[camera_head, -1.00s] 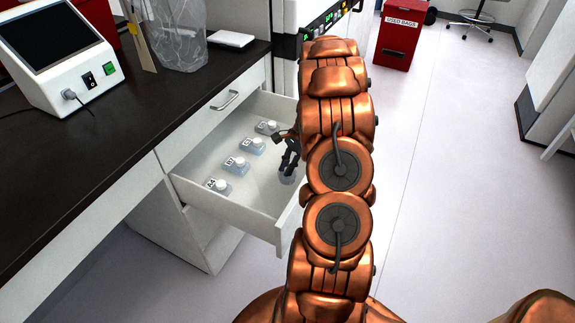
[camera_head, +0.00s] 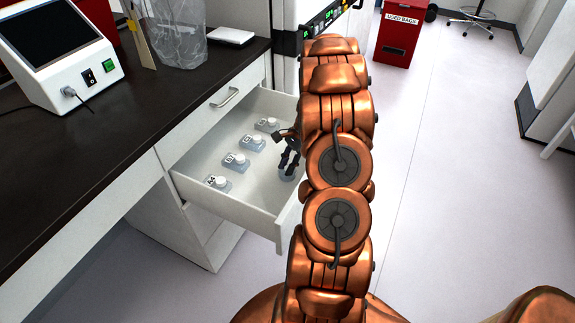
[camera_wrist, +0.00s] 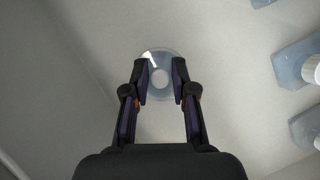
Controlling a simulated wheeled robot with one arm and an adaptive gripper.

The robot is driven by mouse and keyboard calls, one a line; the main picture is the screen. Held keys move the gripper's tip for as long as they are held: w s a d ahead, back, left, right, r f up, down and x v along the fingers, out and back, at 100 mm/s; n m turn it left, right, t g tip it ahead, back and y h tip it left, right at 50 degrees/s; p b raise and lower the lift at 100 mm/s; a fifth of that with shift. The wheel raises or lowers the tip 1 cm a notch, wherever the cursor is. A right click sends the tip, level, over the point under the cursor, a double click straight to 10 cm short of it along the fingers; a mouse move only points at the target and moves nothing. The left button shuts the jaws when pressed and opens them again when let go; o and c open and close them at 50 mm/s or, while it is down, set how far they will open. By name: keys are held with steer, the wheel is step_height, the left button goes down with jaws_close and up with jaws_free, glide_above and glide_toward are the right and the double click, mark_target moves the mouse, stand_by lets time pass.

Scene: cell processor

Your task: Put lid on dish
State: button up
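A round clear piece with a pale centre (camera_wrist: 160,78) lies on the drawer floor in the wrist view. I cannot tell whether it is the dish, the lid or both together. My gripper (camera_wrist: 160,68) is open, with one finger at the left edge of this piece and one at the right. I cannot tell whether the fingers touch it or are still above it. In the head view my gripper (camera_head: 289,163) reaches down into the drawer's right side, over a small bluish piece (camera_head: 286,175) that is partly hidden by the fingers and arm.
The white drawer (camera_head: 228,205) is pulled out below a dark counter (camera_head: 130,120). A row of labelled clear containers with white caps (camera_head: 237,161) stands along its left side. Drawer walls are close around my gripper. A white device with a screen (camera_head: 62,55) stands on the counter.

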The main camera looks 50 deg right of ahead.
steer(key=shift+o, duration=1.2)
steer(key=w+v, duration=0.1)
steer(key=v, duration=1.1)
steer(key=shift+s, duration=0.45)
steer(key=shift+a, duration=0.1)
